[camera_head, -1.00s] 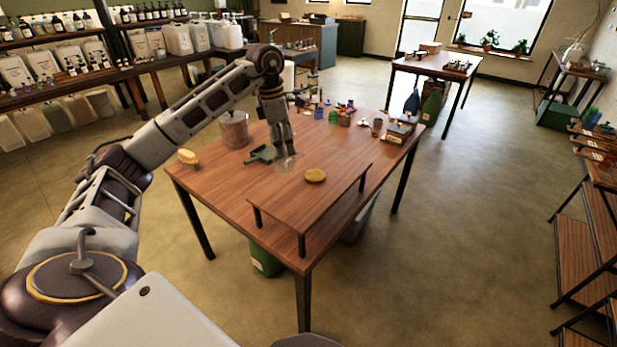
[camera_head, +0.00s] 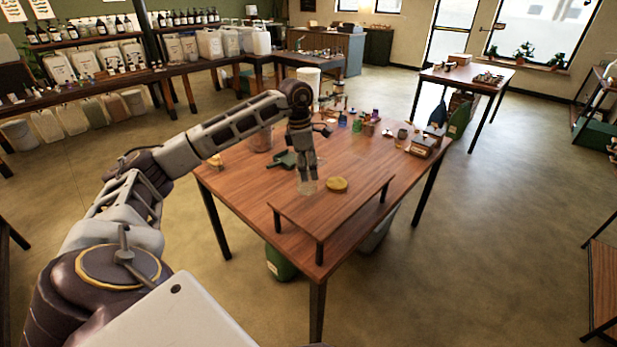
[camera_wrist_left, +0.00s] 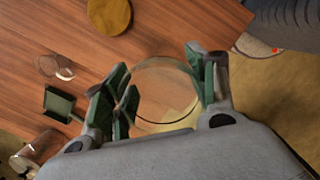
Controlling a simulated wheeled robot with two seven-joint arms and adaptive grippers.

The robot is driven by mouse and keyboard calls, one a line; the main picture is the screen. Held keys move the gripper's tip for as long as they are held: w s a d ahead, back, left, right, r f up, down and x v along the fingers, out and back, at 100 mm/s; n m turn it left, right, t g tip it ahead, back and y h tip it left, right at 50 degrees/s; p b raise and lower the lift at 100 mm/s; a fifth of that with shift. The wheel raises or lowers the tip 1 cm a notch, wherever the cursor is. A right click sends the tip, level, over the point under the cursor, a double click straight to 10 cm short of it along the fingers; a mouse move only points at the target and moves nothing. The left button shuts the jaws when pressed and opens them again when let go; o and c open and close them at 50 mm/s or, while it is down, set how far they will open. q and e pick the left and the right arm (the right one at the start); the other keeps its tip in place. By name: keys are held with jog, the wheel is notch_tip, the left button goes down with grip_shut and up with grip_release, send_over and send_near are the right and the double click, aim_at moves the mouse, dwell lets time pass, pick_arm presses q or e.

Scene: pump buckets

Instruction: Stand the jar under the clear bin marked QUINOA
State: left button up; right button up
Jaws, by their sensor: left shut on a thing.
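My left gripper (camera_head: 307,174) is shut on a clear glass jar (camera_head: 308,187), above the front of the wooden table near the raised board. In the left wrist view the gripper (camera_wrist_left: 163,92) has a green-padded finger on each side of the jar (camera_wrist_left: 165,72), whose round rim faces the camera. Bins and containers (camera_head: 87,64) stand along the wall shelves at the far left, with more below (camera_head: 68,118). Their labels are too small to read, so I cannot tell which is marked QUINOA. My right gripper is out of view.
The wooden table (camera_head: 240,192) carries a round yellow disc (camera_head: 337,184), a dark green scoop (camera_head: 284,160) and several small jars at the back. A raised board (camera_head: 335,212) lines its front edge. Open floor (camera_head: 120,180) lies between table and shelves.

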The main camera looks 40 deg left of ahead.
aim_at(309, 176)
pick_arm(q)
jog(key=shift+f, duration=0.6)
notch_tip(309, 176, down, 2)
jog(key=shift+f, duration=0.4)
jog(key=o, duration=1.3)
jog(key=shift+c, duration=0.2)
jog(key=shift+r, duration=0.2)
notch_tip(309, 176, up, 12)
jog(key=s+a, duration=0.1)
jog(key=shift+a, duration=0.2)
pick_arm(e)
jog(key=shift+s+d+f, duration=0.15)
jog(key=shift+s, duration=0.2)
pick_arm(q)
jog(key=shift+f, duration=0.1)
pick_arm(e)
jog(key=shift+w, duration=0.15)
